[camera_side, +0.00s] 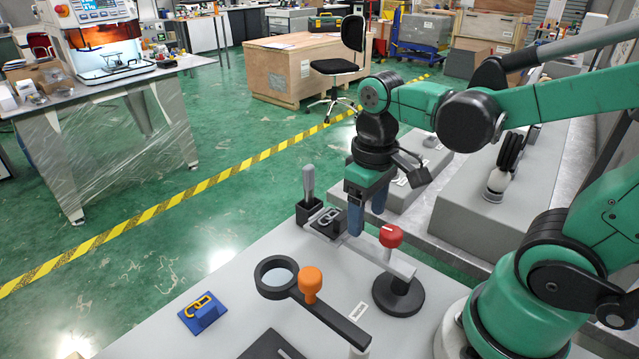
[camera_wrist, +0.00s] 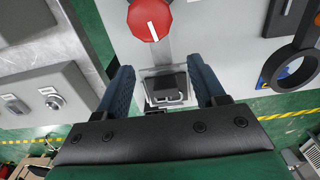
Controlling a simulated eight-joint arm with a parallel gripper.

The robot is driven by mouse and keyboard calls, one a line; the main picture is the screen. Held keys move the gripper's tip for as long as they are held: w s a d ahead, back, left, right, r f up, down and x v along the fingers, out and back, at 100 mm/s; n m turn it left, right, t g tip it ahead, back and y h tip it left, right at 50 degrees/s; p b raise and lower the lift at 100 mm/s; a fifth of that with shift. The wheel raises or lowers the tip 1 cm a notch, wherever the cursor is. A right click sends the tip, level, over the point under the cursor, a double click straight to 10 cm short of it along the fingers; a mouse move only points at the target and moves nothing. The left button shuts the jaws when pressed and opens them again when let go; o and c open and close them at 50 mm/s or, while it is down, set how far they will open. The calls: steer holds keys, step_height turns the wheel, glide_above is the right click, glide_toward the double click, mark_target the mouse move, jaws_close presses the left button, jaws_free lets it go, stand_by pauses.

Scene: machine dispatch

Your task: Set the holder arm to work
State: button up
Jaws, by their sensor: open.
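Two swing arms are on the grey bench; I cannot tell which is the holder arm. One is a grey bar (camera_side: 399,264) with a red knob (camera_side: 391,236) on a round black base (camera_side: 398,295); the knob also shows in the wrist view (camera_wrist: 150,18). The other is a black bar (camera_side: 335,319) with a ring (camera_side: 276,277) and an orange knob (camera_side: 311,284). My gripper (camera_side: 368,215) is open, pointing down, just beyond the red knob, apart from it. In the wrist view, a dark block (camera_wrist: 165,84) shows between my fingers (camera_wrist: 163,88), which touch nothing visibly.
A blue block with a yellow chain-link mark (camera_side: 203,313) lies left of the ring. A black block with a link mark (camera_side: 328,221) and an upright grey lever (camera_side: 309,186) stand at the bench's far edge. A small label (camera_side: 358,312) is unreadable. Grey machine housings lie right of my gripper.

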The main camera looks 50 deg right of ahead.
mark_target(364, 245)
steer(key=shift+f, duration=2.65)
jaws_close()
